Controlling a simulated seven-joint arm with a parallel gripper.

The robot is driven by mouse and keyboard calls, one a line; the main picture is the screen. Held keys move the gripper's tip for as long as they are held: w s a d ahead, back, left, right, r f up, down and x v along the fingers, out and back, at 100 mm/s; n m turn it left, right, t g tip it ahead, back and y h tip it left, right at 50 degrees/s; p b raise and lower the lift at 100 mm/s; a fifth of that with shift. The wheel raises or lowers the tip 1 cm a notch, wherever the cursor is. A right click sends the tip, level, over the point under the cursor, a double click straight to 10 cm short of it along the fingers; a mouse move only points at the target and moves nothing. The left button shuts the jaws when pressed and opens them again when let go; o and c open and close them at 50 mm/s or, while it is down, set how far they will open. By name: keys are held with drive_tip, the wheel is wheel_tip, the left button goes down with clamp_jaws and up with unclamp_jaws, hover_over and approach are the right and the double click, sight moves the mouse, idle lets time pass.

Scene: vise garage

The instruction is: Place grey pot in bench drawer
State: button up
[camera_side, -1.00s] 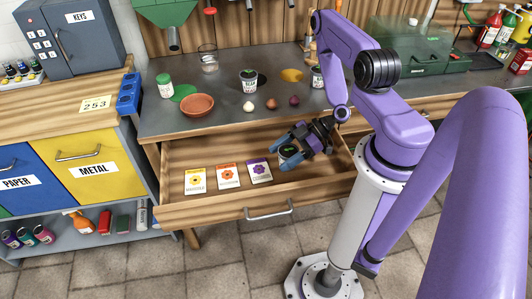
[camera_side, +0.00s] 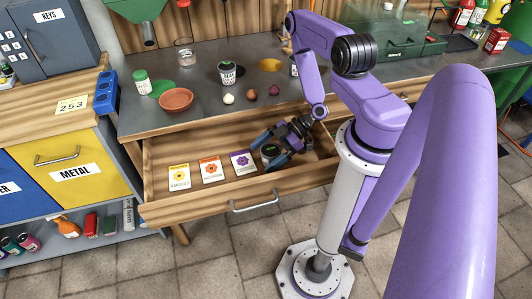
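A small dark grey pot (camera_side: 270,152) is inside the open wooden bench drawer (camera_side: 160,211), right of the seed packets. My gripper (camera_side: 263,158) reaches into the drawer from the right, with one blue-tipped finger on each side of the pot. It is too small to tell whether the fingers press on the pot or stand slightly apart from it. The pot looks upright, at or close to the drawer floor; its lower part is partly hidden by the near finger.
Yellow (camera_side: 179,177), orange (camera_side: 212,169) and purple (camera_side: 243,161) packets lie in the drawer.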

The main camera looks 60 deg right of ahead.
sight(271, 150)
drive_tip(key=shift+v, duration=2.1)
drive_tip(key=shift+r, duration=0.1)
drive_tip(key=shift+a, duration=0.1)
